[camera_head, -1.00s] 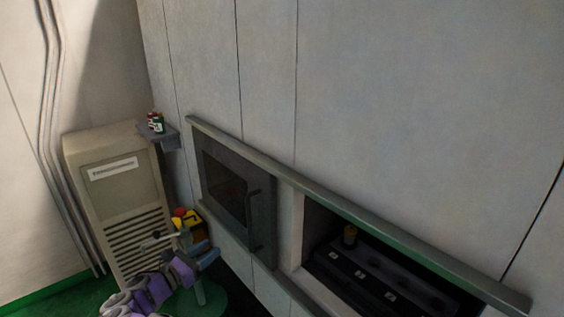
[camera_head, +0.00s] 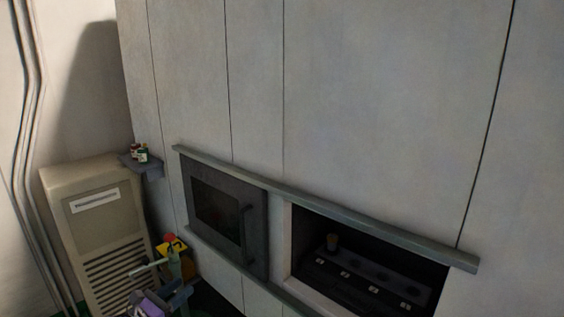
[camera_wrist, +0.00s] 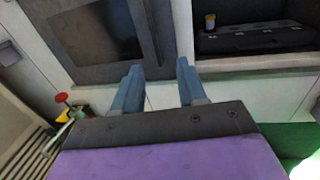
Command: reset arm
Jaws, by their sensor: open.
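My gripper (camera_wrist: 158,85) shows in the wrist view with its two blue-grey fingers spread apart and nothing between them. It points toward the white wall panel below the dark sliding door (camera_wrist: 98,40) and the open recess. In the head view part of my purple arm and the gripper (camera_head: 172,297) show at the bottom left, in front of the beige cabinet and below the dark door (camera_head: 222,205). The fingertips are hard to make out there.
A beige vented cabinet (camera_head: 95,215) stands at the left. A small shelf (camera_head: 150,170) holds small jars (camera_head: 139,153). A red knob on a yellow box (camera_head: 174,248) is close to my arm.

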